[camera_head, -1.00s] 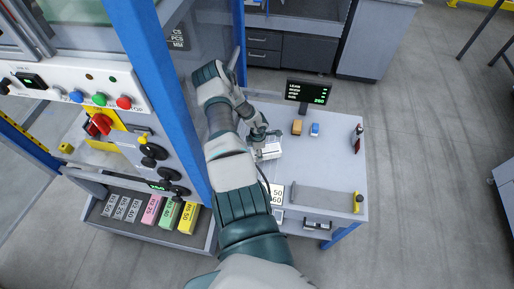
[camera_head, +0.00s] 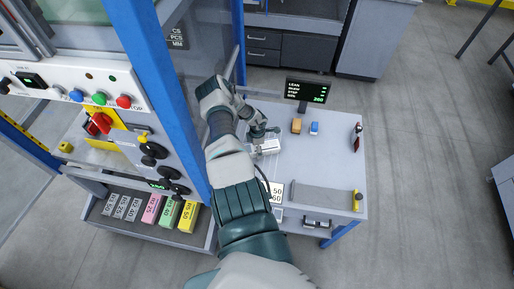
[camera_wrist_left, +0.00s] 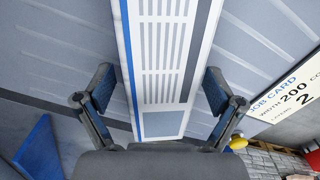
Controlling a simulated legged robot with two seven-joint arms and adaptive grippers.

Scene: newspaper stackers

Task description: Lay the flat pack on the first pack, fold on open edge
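A flat white printed pack (camera_head: 270,147) lies at the left side of the grey table in the head view. The left wrist view shows a long white pack (camera_wrist_left: 163,50) with grey columns and a blue stripe, running between the fingers. My left gripper (camera_head: 262,131) is just behind the pack in the head view. In the wrist view the gripper (camera_wrist_left: 160,88) has its fingers apart, one on each side of the pack, with visible gaps. Whether a second pack lies under this one cannot be told. My right gripper is not in view.
The grey table (camera_head: 335,165) has free room at centre right. On it are a display (camera_head: 306,90), an orange block (camera_head: 297,126), a blue block (camera_head: 314,128) and a job card (camera_head: 277,191). A machine with a blue post (camera_head: 165,90) stands close on the left.

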